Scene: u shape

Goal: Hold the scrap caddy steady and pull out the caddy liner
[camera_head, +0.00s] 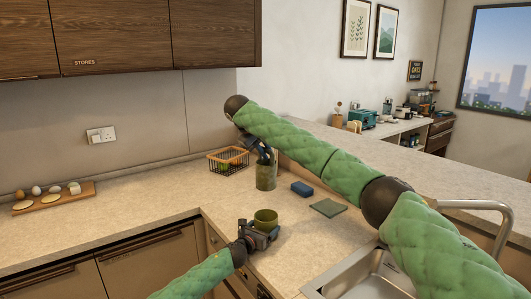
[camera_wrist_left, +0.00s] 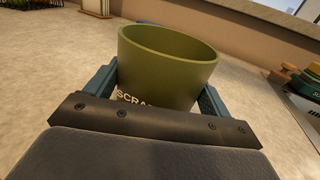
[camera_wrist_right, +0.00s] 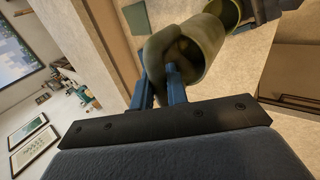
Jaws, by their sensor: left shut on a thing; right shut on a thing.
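The olive scrap caddy (camera_head: 265,214) stands on the counter near the inner corner, open at the top. My left gripper (camera_head: 256,236) is shut around it. In the left wrist view the caddy (camera_wrist_left: 165,65) sits between both fingers, its lettering partly hidden and no liner visible in its mouth. My right gripper (camera_head: 264,154) points down from above, shut on the green caddy liner (camera_head: 266,178). In the right wrist view the fingers (camera_wrist_right: 163,88) grip the liner's raised handle, and the liner (camera_wrist_right: 205,47) hangs apart from the caddy (camera_wrist_right: 229,13), which shows beyond it.
A wire basket (camera_head: 228,160) stands behind, left of the liner. A blue sponge (camera_head: 302,188) and a green cloth (camera_head: 328,207) lie to the right, before the sink (camera_head: 365,283). A board with eggs (camera_head: 55,199) lies far left. The counter between board and caddy is clear.

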